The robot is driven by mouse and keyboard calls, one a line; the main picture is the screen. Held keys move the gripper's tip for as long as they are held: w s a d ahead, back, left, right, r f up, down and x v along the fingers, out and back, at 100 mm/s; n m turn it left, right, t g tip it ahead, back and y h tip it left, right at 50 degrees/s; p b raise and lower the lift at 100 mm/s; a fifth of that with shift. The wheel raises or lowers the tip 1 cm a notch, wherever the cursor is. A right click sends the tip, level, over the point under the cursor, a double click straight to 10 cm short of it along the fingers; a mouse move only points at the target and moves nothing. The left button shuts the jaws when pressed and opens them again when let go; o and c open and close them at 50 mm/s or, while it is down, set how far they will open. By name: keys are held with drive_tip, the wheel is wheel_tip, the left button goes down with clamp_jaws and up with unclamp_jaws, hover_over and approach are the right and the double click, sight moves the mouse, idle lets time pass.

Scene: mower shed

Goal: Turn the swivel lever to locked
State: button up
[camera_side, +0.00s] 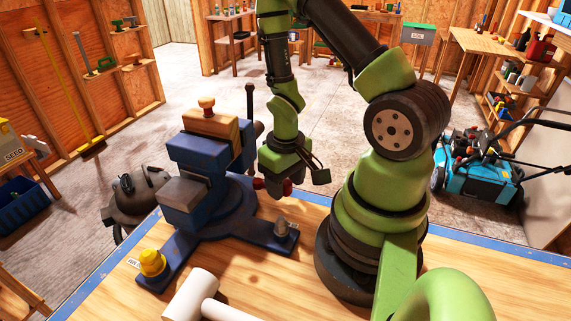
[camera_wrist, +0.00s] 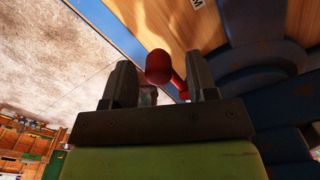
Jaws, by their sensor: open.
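The swivel lever shows in the wrist view as a red ball knob (camera_wrist: 159,67) on a red rod. The knob lies in the gap between the two finger tips of my gripper (camera_wrist: 158,75), which is open, with a gap beside the knob. The rod runs down and right towards the right finger. In the side view my gripper (camera_side: 276,187) points down behind the bench vise, and small red parts show at its fingers. The blue bench vise (camera_side: 183,203) stands upright on its round swivel base. I cannot read a locked mark, and the lever's root is hidden.
A yellow cap (camera_side: 152,262) and a grey bolt (camera_side: 281,228) sit on the vise's base feet. A white mallet (camera_side: 190,296) lies in front on the wooden bench (camera_side: 265,272). A dark upright handle (camera_side: 250,103) stands behind the vise, close to my arm.

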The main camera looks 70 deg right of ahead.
wheel_tip(320, 180, up, 9)
drive_tip(key=shift+r, duration=0.2)
idle(0.3)
idle(0.3)
drive_tip(key=shift+w+r, duration=0.1)
drive_tip(key=shift+r, duration=0.05)
wheel_tip(320, 180, up, 6)
drive_tip(key=t, duration=0.2)
hover_over(285, 182)
drive_tip(key=w+a, duration=0.1)
drive_tip(key=a, duration=0.2)
drive_tip(key=s+a+r+t+y, duration=0.2)
drive_tip(key=s+a+r+t, duration=0.2)
drive_tip(key=a+r, duration=0.4)
wheel_tip(285, 182, up, 4)
drive_tip(key=shift+s+r+n+t, duration=0.1)
drive_tip(key=shift+s+n+t, duration=0.25)
drive_tip(key=shift+t, duration=0.25)
